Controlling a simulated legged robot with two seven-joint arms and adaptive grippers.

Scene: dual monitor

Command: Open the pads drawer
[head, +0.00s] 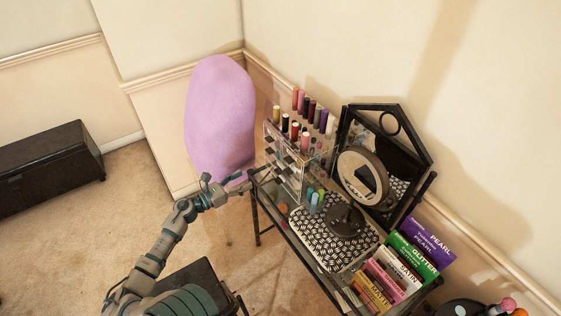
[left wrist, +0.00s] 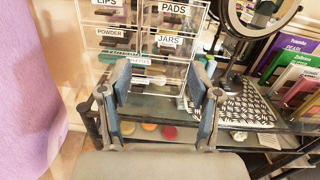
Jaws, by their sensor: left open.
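A clear acrylic organizer (head: 287,178) with several labelled drawers stands at the left end of the glass table. In the left wrist view, the drawer labelled PADS (left wrist: 173,9) is at the top right of the drawers in view, beside LIPS and above JARS. It looks shut, though its upper part is cut off by the frame. My left gripper (head: 243,187) is at the front of the organizer. In the left wrist view its fingers (left wrist: 162,78) are spread apart with nothing between them, below the PADS label. My right gripper is not in view.
Nail polish bottles and lipsticks top the organizer. A pink rounded shape (head: 219,115) stands behind it by the wall. Carpet is open to the left.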

